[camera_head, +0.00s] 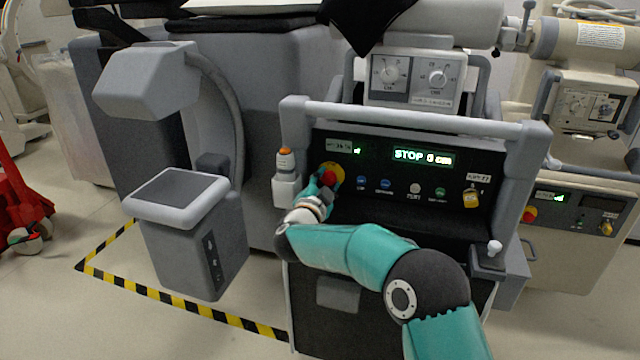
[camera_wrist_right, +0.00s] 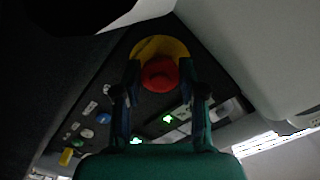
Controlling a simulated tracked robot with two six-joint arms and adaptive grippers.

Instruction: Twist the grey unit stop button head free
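The grey unit's stop button head (camera_head: 330,176) is red on a yellow surround, at the left end of the black control panel. My right gripper (camera_head: 327,183) is at it, reaching in from below. In the right wrist view the red button head (camera_wrist_right: 160,73) sits between the two fingertips of my right gripper (camera_wrist_right: 160,78). One finger is at each side, with no clear gap to the red head. The yellow surround (camera_wrist_right: 160,46) shows behind it. The head still sits at the panel. My left gripper is not in view.
A grey push bar (camera_head: 420,120) runs above the panel. A beige unit (camera_head: 570,240) with another red button (camera_head: 529,214) stands at the right. Striped tape (camera_head: 180,308) marks the floor.

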